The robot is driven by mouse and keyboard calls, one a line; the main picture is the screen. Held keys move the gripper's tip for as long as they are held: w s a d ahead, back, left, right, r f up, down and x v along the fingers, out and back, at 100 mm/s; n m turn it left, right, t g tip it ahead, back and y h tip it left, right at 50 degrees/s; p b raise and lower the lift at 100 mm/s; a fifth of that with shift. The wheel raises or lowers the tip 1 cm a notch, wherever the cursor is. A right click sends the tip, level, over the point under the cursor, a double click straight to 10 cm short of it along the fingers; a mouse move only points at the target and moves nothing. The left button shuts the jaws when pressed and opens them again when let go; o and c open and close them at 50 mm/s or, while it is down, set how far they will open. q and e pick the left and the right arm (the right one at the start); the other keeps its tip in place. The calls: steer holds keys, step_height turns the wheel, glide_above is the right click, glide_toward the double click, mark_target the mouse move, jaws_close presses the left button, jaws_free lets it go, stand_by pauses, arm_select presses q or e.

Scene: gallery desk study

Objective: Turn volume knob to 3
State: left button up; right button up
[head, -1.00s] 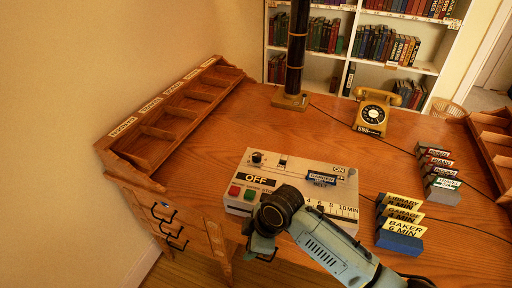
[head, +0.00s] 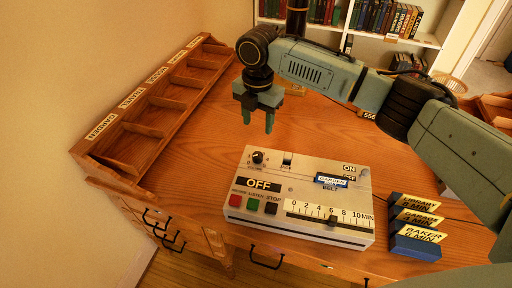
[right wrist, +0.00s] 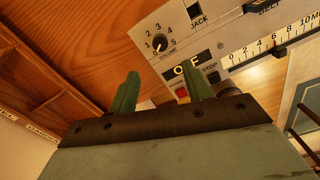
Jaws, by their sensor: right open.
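The volume knob (head: 258,157) is a small black round knob at the upper left of a pale control box (head: 300,180). My right gripper (head: 258,122) is open and empty, fingers pointing down, above the desk just behind the knob in the head view. In the right wrist view its two green fingers (right wrist: 162,84) are apart, with the knob beyond the gap between them. My left gripper is not in view.
A wooden compartment rack (head: 150,110) runs along the left wall. Desk left of the box is clear.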

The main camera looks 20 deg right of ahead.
glide_above(258, 155)
step_height(258, 155, down, 6)
steer(key=shift+r, duration=0.1)
step_height(258, 155, down, 6)
steer(key=shift+f+b, duration=0.1)
steer(key=shift+b, duration=0.4)
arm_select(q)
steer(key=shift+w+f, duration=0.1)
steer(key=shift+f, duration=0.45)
arm_select(e)
steer(key=c, duration=1)
steer(key=shift+o, duration=0.2)
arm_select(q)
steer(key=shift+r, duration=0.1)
